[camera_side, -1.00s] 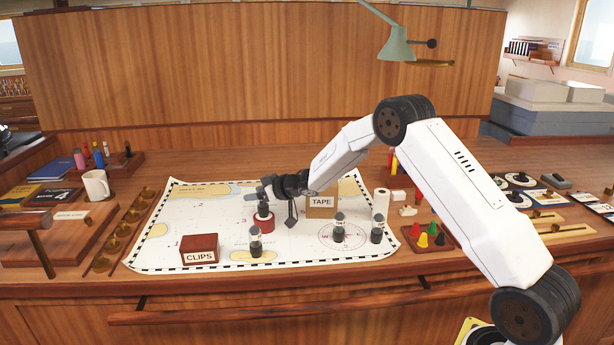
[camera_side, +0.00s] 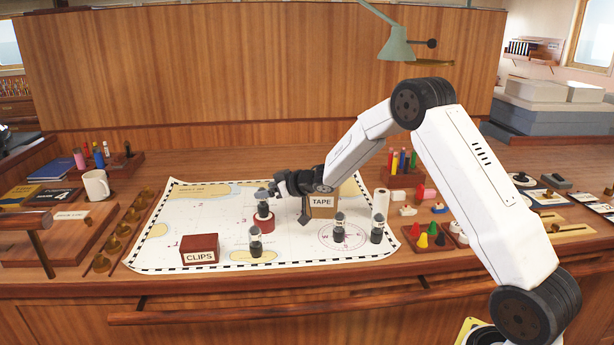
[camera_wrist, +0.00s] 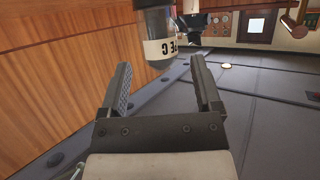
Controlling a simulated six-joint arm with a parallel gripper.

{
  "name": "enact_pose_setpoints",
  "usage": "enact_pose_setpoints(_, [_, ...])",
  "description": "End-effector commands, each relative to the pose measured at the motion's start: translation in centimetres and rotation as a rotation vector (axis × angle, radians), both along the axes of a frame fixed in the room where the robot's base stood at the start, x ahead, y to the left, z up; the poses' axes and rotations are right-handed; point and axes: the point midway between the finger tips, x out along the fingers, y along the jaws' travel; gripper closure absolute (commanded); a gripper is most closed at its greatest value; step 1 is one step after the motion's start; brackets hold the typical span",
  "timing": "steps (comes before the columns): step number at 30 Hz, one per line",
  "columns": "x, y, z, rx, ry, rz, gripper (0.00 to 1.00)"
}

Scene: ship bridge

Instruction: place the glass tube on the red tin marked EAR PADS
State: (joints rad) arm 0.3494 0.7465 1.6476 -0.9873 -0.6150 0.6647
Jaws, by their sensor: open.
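A glass tube (camera_side: 263,207) with a dark lower part stands upright on a round red tin (camera_side: 264,224) on the chart. The tin's lettering is not readable here. My gripper (camera_side: 274,190) is open, just right of the tube's upper part. In the wrist view, my gripper's two fingers (camera_wrist: 161,82) are spread with nothing between them. A tube with a pale lettered band (camera_wrist: 158,48) shows just beyond the fingertips, apparently clear of them.
Similar tubes stand on the chart at the front (camera_side: 256,243) and right (camera_side: 339,228), (camera_side: 377,230). A red CLIPS box (camera_side: 199,251) is front left. A TAPE box (camera_side: 321,207) stands under my wrist. The chart's left part (camera_side: 195,215) is clear.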

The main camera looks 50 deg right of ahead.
Motion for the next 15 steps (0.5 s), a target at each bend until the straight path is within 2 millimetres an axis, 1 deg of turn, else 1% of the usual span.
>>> enact_pose_setpoints(1, [-0.7,-0.2,0.4,-0.001,-0.001,-0.002,0.18])
enact_pose_setpoints(9, [-3.9,-0.8,1.7,-0.001,-0.001,-0.001,0.18])
enact_pose_setpoints(15, [-5.9,-1.2,2.6,-0.001,-0.001,-0.001,0.18])
